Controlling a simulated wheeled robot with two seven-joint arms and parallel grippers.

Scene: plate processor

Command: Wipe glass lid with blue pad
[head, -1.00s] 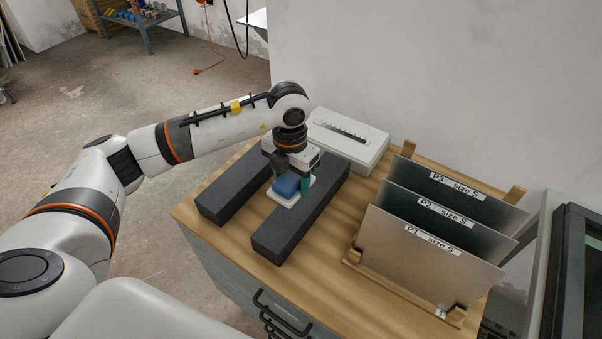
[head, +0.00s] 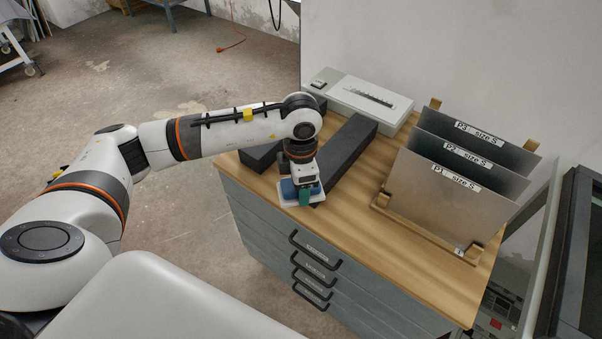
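The blue pad (head: 288,189), a blue block above a flat white base, shows at the front of the table, between and in front of the dark blocks. My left gripper (head: 298,193) points down over it, with a teal finger at its side. The gripper appears shut on the pad; the far finger is hidden. The white base overlaps the table's front edge in the picture and seems raised. A dark-framed panel (head: 577,240) stands at the right edge; I cannot tell whether it is the glass lid. My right gripper is not in view.
Two long dark blocks (head: 348,150) lie on the wooden table (head: 350,222). A white box (head: 368,100) is behind them. Metal plates (head: 452,196) marked P1, P2 and P3 stand in a wooden rack at right. Drawers with black handles (head: 310,262) face the front.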

